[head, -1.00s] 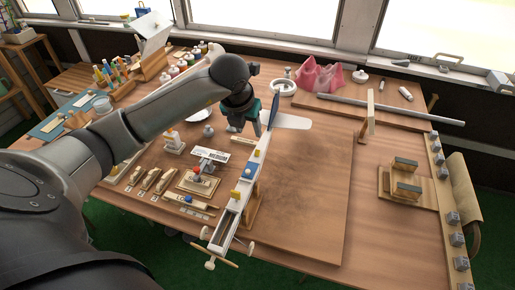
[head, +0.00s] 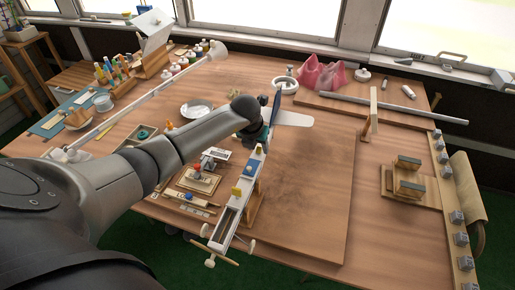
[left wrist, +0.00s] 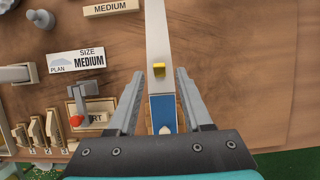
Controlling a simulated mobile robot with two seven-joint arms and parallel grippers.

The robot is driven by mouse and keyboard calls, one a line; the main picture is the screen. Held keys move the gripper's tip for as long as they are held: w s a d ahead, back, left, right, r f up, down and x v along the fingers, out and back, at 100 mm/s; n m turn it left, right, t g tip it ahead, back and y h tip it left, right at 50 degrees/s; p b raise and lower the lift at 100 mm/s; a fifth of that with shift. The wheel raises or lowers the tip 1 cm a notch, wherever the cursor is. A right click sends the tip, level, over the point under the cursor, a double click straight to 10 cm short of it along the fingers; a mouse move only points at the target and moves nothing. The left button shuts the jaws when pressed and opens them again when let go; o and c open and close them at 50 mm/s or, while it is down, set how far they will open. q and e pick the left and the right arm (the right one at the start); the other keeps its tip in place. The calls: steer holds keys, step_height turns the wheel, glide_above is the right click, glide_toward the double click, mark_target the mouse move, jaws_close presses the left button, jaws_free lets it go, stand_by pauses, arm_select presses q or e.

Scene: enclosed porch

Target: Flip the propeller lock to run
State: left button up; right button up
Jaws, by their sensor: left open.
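A model plane with a long white fuselage (head: 232,212) lies on a wooden stand, with a wooden propeller (head: 215,252) at its near end. I cannot tell which part is the propeller lock. My left gripper (head: 264,136) is at the fuselage's far part, partly hidden by my arm. My right gripper is out of view.
A small stand with a red knob (head: 197,168) and a "SIZE MEDIUM" card (left wrist: 76,61) are left of the fuselage. A wooden block holder (head: 407,180) stands at right. Pink cloth (head: 321,73) and a grey rod (head: 392,107) lie behind. The board right of the plane is clear.

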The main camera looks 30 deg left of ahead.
arm_select(q)
steer(key=shift+w+f, duration=0.15)
steer(key=shift+f, duration=0.2)
jaws_close()
stand_by(0.3)
